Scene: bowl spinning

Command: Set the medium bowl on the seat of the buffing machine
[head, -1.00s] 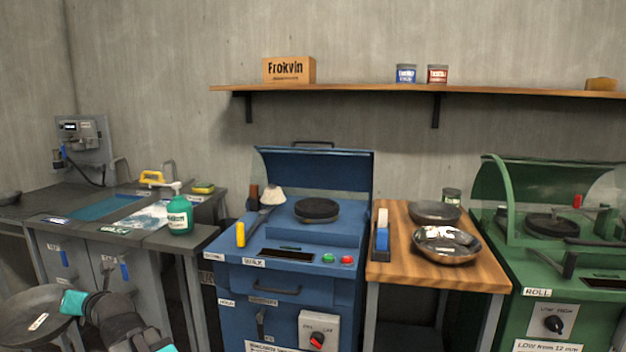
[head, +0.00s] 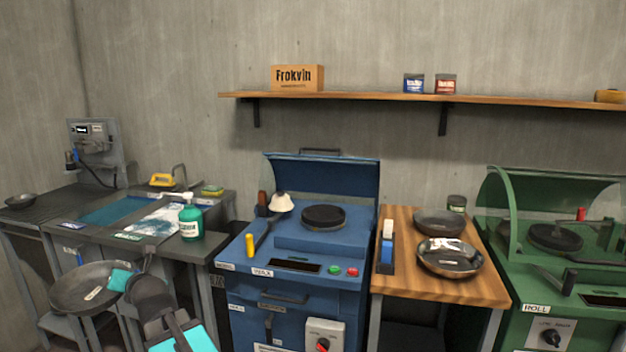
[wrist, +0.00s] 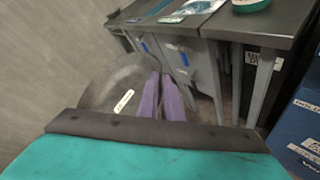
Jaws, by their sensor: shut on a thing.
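My gripper (head: 120,280) is shut on the rim of a wide dark metal bowl (head: 78,292) with a small white label. The bowl is held in front of the grey counter at lower left. In the wrist view the purple fingers (wrist: 163,92) grip the right edge of the bowl (wrist: 112,82). The blue machine (head: 300,240) stands right of my gripper, its lid raised. Its round dark seat (head: 324,216) is bare. The green machine (head: 560,275) at far right has a similar disc (head: 556,236) under a clear guard.
A wooden table (head: 395,280) between the machines carries two bowls (head: 450,256). A white-headed tool (head: 280,203) and a yellow piece (head: 249,244) lie on the blue machine's left side. A green bottle (head: 190,220) stands on the counter. A small bowl (head: 20,201) is far left.

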